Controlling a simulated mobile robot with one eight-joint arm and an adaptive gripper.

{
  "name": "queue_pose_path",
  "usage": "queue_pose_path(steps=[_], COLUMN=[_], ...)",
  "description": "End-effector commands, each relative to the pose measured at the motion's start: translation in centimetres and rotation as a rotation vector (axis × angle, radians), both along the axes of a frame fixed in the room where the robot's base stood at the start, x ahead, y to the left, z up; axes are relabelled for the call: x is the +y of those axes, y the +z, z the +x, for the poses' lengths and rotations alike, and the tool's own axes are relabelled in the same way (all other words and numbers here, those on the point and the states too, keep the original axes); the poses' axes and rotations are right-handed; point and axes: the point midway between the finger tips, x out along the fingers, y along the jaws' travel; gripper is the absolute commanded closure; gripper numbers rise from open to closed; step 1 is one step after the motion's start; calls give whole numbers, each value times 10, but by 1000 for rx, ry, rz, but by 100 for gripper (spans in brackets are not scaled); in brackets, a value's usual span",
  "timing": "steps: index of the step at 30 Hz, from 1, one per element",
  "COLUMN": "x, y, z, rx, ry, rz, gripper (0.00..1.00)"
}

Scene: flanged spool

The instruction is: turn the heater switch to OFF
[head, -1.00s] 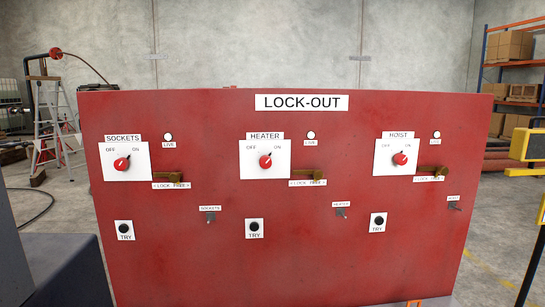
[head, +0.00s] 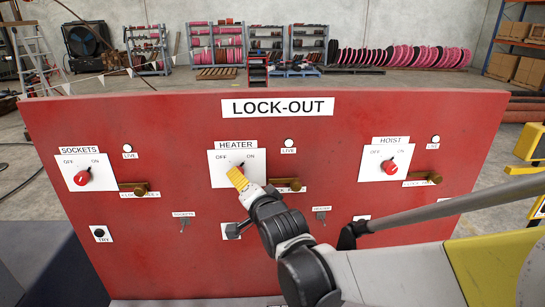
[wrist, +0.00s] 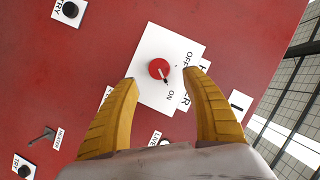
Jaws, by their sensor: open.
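The heater switch is a red round knob (wrist: 158,68) on a white plate (wrist: 150,45) marked OFF and ON. In the wrist view its pale pointer is turned toward ON. My gripper (wrist: 162,75) is open, with its two yellow fingers on either side of the knob in that view and nothing between them. Whether they touch the knob I cannot tell. In the head view my gripper (head: 238,177) is in front of the lower part of the heater plate (head: 220,165) and hides most of the knob.
The red LOCK-OUT panel (head: 340,235) also carries the sockets knob (head: 82,178) on the left and the hoist knob (head: 390,167) on the right. A brass lock piece (head: 288,184) sits right of the heater plate. A pale LIVE lamp (head: 289,142) is above it.

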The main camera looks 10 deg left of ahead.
Motion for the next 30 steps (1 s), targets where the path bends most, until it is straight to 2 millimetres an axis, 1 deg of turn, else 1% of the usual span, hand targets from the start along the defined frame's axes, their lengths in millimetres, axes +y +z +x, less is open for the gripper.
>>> queue_pose_path(steps=[1,3,6,10,15,23,26,27,28,29,30], x=[6,13,23,32,37,38,38,38,38,38,38], y=[-4,-7,-11,-14,-16,-16,-16,-16,-16,-16,-16], z=[10,22,37,52,61,62,62,62,62,62,62], rx=[1,0,0,0,0,0,0,0,0,0,0], ry=[-1,0,0,-1,-1,-1,-1,-1,-1,-1,-1], rz=[-1,-1,-2,-3,-3,-3,-3,-3,-3,-3,-3], gripper=[44,44,44,44,44,44,73,85,94,97,97])
